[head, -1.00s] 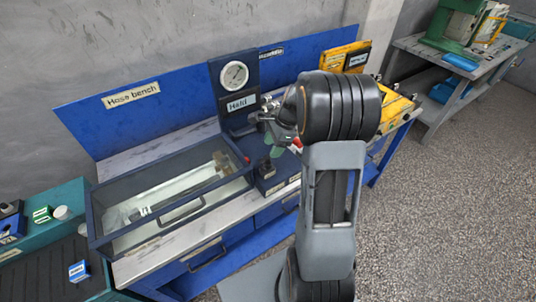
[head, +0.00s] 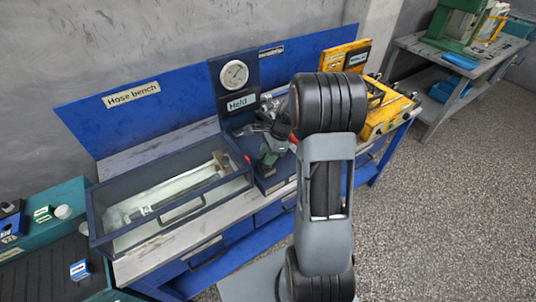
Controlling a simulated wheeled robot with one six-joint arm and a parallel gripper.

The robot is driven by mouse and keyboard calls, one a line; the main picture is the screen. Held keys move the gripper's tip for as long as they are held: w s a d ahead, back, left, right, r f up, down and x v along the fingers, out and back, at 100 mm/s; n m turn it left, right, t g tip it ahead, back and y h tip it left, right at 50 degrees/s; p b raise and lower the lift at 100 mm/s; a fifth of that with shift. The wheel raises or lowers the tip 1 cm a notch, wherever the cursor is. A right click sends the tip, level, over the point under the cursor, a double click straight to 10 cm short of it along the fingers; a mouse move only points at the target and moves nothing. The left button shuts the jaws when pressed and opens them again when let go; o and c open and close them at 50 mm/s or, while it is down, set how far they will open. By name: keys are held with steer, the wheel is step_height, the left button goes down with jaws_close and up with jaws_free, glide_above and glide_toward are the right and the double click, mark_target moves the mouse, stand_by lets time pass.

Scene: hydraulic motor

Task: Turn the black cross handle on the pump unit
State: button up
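The pump unit (head: 233,99) is a dark blue panel with a round white gauge (head: 234,74) and a plate reading "Held" (head: 241,103). Its base (head: 272,182) stands on the bench below. My gripper (head: 266,135) is in front of the panel, just above the base, partly hidden by my arm. A small green part (head: 269,156) shows below the gripper, and a red part (head: 292,139) shows beside my arm. I cannot make out the black cross handle; the gripper and arm cover that area. Whether the fingers are open or touching anything is too small to tell.
A lidded glass-topped case (head: 167,203) fills the bench to the left. A yellow unit (head: 385,112) stands right of my arm. A teal bench (head: 78,205) is at the lower left. A grey table (head: 425,62) with green equipment is at the back right. The floor at right is clear.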

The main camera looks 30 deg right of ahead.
steer(key=c, duration=0.5)
steer(key=shift+n+g, duration=0.3)
steer(key=shift+n, duration=0.4)
steer(key=shift+c, duration=0.2)
steer(key=n+g, duration=0.1)
steer(key=n, duration=0.3)
steer(key=shift+w+n+g+p, duration=0.1)
steer(key=shift+n+g+p, duration=0.2)
steer(key=shift+n+g, duration=0.1)
steer(key=n+g, duration=0.1)
steer(key=n, duration=0.1)
steer(key=n+h, duration=0.1)
steer(key=n, duration=0.2)
steer(key=shift+g, duration=0.4)
steer(key=n+h, duration=0.1)
steer(key=n, duration=0.1)
steer(key=n+h, duration=0.1)
steer(key=n, duration=0.2)
steer(key=shift+n+g, duration=0.3)
steer(key=shift+g, duration=0.1)
steer(key=shift+h, duration=0.3)
